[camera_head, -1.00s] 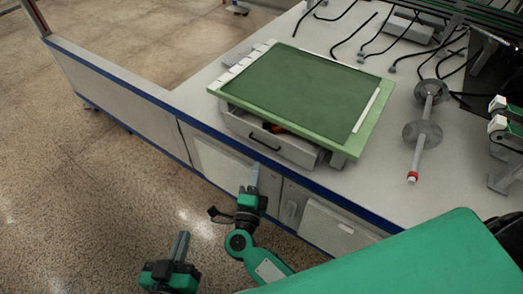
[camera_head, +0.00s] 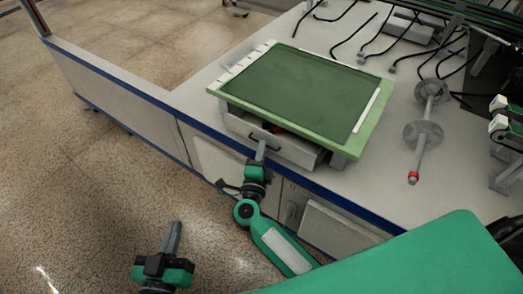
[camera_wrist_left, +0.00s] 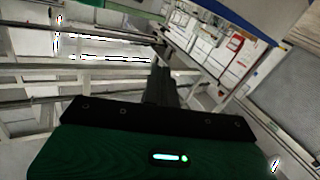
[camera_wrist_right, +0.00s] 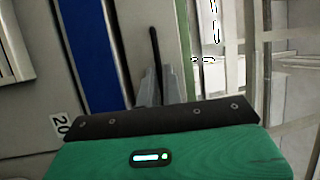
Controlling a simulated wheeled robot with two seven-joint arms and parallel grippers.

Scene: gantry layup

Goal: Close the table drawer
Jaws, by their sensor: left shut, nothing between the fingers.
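The table drawer (camera_head: 293,152) is a light grey box under the green-topped board, partly pulled out, with something orange just visible inside. Its dark handle (camera_head: 258,134) is on the front. My right gripper (camera_head: 261,148) is right at the drawer front, by the handle. In the right wrist view, a dark bar, apparently the handle (camera_wrist_right: 154,45), runs between the two grey fingertips (camera_wrist_right: 160,84); whether they grip it is unclear. My left gripper (camera_head: 177,228) is shut and empty, out over the floor, away from the table. Its fingers show dark in the left wrist view (camera_wrist_left: 160,84).
The green board (camera_head: 305,92) lies above the drawer on the blue-edged table (camera_head: 215,75). A grey spindle with discs (camera_head: 421,130) lies to the right, with black bent rods (camera_head: 345,30) behind it. Open floor (camera_head: 90,200) is at the left.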

